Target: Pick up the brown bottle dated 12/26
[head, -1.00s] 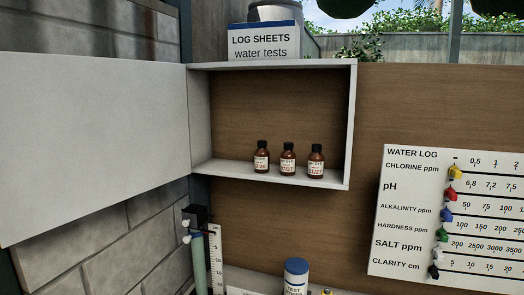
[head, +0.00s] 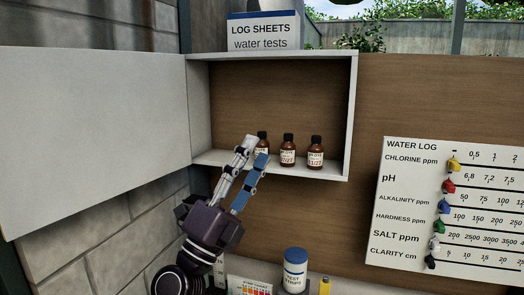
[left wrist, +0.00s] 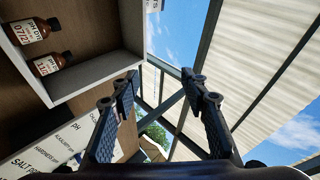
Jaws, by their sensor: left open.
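Three brown bottles with dark caps and white labels stand in a row on the floor of an open cabinet. The left bottle (head: 263,138) is partly hidden behind my left gripper; its label is covered now, and ended in 26 in the earlier head view. The middle bottle (head: 288,150) reads like 07/27 and the right bottle (head: 315,153) like 11/27. My left gripper (head: 256,148) is open and empty, its fingers pointing up in front of the left bottle. In the left wrist view the open fingers (left wrist: 160,75) have nothing between them; two bottles show at upper left. My right gripper is not in view.
The white cabinet (head: 350,120) has its door (head: 95,135) swung open to the left. A water log board (head: 410,200) hangs at right. Below stand a blue-capped container (head: 295,272) and a yellow item (head: 325,287). A log sheets box (head: 262,30) sits on top.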

